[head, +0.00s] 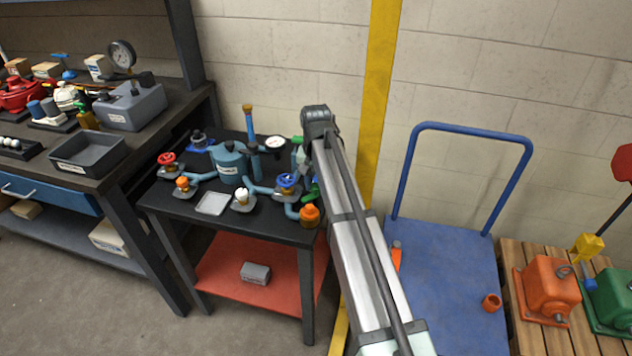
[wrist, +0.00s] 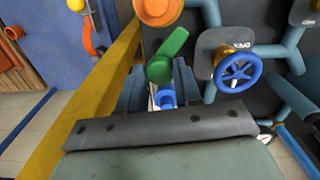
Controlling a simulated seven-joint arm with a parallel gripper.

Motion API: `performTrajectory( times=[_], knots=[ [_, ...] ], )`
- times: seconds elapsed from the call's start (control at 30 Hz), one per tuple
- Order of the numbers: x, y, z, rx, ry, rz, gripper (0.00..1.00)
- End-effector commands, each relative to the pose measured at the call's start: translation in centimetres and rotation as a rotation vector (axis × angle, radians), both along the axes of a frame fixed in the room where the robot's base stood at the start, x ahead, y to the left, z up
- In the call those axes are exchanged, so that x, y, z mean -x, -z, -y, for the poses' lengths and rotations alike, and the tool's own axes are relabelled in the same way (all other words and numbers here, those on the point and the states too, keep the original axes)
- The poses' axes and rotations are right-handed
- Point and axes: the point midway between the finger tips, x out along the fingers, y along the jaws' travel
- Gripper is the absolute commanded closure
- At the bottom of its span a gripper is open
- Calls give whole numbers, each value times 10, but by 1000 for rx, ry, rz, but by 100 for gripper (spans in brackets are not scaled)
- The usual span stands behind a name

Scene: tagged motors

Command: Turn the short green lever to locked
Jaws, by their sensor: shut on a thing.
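The short green lever (wrist: 167,57) lies between the fingers of my gripper (wrist: 160,80) in the wrist view, slanting from upper right to lower left. The gripper is shut on it; the exact contact is partly hidden by the fingers and the dark gripper body. A blue fitting (wrist: 165,97) shows just below the lever between the fingers. In the head view a bit of green lever (head: 314,190) shows beside my arm, above the orange cap (head: 309,214). My arm hides most of the gripper there. I cannot read a locked mark near the lever.
A blue handwheel (wrist: 238,71) with a tag stands close to the right of the lever, and an orange round part (wrist: 158,9) lies just beyond it. Blue pipes and other valves crowd the black table (head: 170,203). A yellow post (head: 378,100) rises behind.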

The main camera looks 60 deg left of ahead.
Motion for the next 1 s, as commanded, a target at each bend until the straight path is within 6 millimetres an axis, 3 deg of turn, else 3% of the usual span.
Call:
performTrajectory(
  times=[0.5,1.0],
  knots=[
    [0,0,0,1,-455,-1,97],
    [0,0,0,1,-663,-1,97]
  ],
)
